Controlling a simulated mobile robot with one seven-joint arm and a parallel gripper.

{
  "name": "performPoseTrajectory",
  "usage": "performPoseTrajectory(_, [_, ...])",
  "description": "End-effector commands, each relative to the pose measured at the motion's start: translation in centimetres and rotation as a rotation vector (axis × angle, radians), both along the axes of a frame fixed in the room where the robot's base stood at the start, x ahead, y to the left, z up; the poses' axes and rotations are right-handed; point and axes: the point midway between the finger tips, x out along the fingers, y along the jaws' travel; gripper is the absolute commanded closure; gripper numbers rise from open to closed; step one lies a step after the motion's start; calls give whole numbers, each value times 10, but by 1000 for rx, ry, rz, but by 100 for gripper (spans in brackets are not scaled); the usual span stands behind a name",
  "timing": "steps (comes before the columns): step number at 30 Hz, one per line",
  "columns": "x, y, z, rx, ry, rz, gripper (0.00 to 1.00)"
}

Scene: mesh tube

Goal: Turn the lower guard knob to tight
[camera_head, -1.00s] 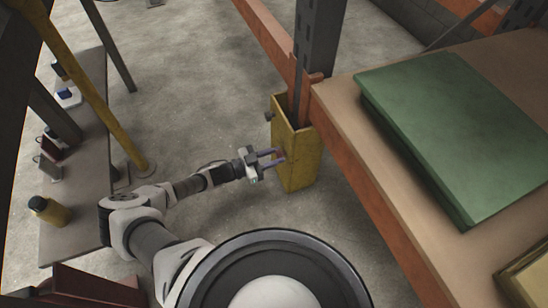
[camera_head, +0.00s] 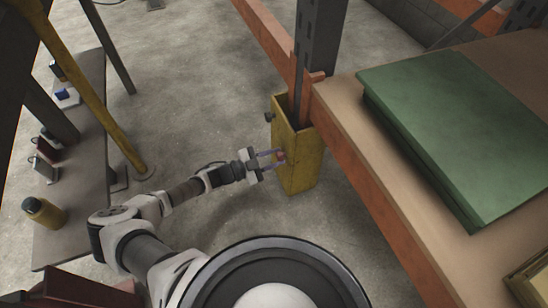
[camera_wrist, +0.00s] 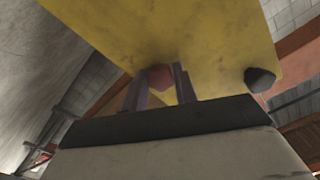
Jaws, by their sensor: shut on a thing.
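The yellow guard (camera_head: 303,165) stands around the foot of a grey rack upright. The lower guard knob is small and red (camera_head: 281,155), on the guard's left face; it also shows in the wrist view (camera_wrist: 160,77). My gripper (camera_head: 276,158) reaches it from the left and is shut on it, one finger on each side. In the wrist view my fingers (camera_wrist: 161,82) partly cover the knob. A dark upper knob (camera_head: 268,117) sticks out near the guard's top edge and also shows in the wrist view (camera_wrist: 260,80). The knob's turn angle cannot be told.
A rack shelf with an orange beam (camera_head: 375,205) and a green box (camera_head: 455,130) is close on the right. The concrete floor between is clear.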

Motion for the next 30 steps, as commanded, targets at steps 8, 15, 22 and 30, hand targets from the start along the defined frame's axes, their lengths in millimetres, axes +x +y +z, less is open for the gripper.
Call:
performPoseTrajectory(8, [0, 1, 0, 0, 1, 1, 62])
performPoseTrajectory(15, [0, 0, 0, 0, 1, 0, 50])
performPoseTrajectory(22, [0, 0, 3, 0, 1, 0, 50])
performPoseTrajectory(30, [0, 0, 27, 0, 1, 0, 50])
